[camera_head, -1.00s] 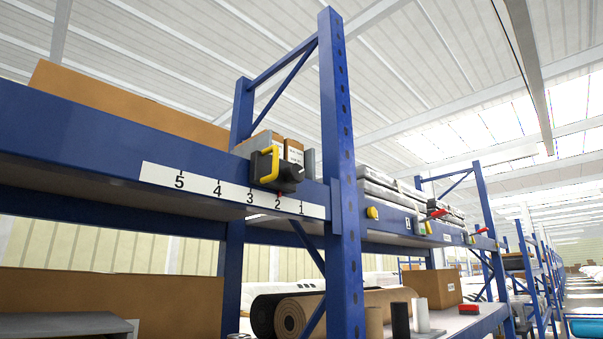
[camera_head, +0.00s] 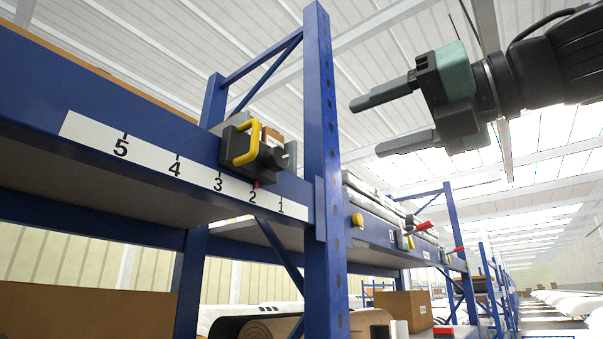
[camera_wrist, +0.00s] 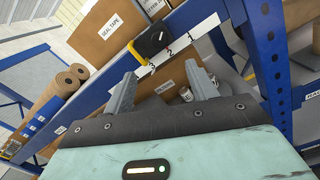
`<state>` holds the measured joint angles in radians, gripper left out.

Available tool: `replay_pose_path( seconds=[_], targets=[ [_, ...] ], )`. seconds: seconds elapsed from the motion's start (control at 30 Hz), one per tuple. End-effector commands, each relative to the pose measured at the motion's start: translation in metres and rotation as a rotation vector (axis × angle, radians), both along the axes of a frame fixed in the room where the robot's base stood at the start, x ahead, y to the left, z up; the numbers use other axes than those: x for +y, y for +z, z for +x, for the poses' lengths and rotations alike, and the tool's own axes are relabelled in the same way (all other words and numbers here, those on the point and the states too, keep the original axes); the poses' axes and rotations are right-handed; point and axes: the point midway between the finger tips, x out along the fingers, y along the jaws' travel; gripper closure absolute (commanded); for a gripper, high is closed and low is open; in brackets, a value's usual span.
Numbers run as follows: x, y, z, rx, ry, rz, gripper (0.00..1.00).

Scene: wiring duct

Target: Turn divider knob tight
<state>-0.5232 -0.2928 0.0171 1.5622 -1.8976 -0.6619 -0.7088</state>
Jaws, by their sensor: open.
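The divider (camera_head: 262,156) is a black block with a yellow handle (camera_head: 243,143), mounted on the blue shelf beam. Its red pointer (camera_head: 256,184) sits by the 2 on the white number strip (camera_head: 176,165). A dark knob-like part with a pale mark shows on the divider in the wrist view (camera_wrist: 154,40); how tight it is cannot be told. My gripper (camera_head: 368,127) is open and empty, up and to the right of the divider in the head view. In the wrist view, its spread fingers (camera_wrist: 158,75) point toward the beam, with the divider beyond them, apart.
A blue upright (camera_head: 322,170) stands just right of the divider. A yellow knob (camera_head: 357,220) and red-handled parts (camera_head: 423,227) stick out from the beam farther right. Cardboard boxes (camera_wrist: 107,32) and brown rolls (camera_wrist: 62,90) fill the shelves.

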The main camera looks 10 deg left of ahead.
Motion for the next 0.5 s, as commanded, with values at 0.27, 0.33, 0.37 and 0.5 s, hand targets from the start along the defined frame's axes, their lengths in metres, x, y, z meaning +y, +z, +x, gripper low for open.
replay_pose_path(
  seconds=[0.27, 0.33, 0.37, 0.5],
  targets=[
    [-0.007, 0.011, -0.010, -0.126, 0.016, -0.102, 0.43],
    [-0.004, 0.013, -0.009, -0.123, 0.017, -0.101, 0.43],
    [-0.002, 0.013, -0.009, -0.124, 0.017, -0.102, 0.43],
    [0.006, 0.016, -0.005, -0.121, 0.018, -0.100, 0.43]
  ],
)
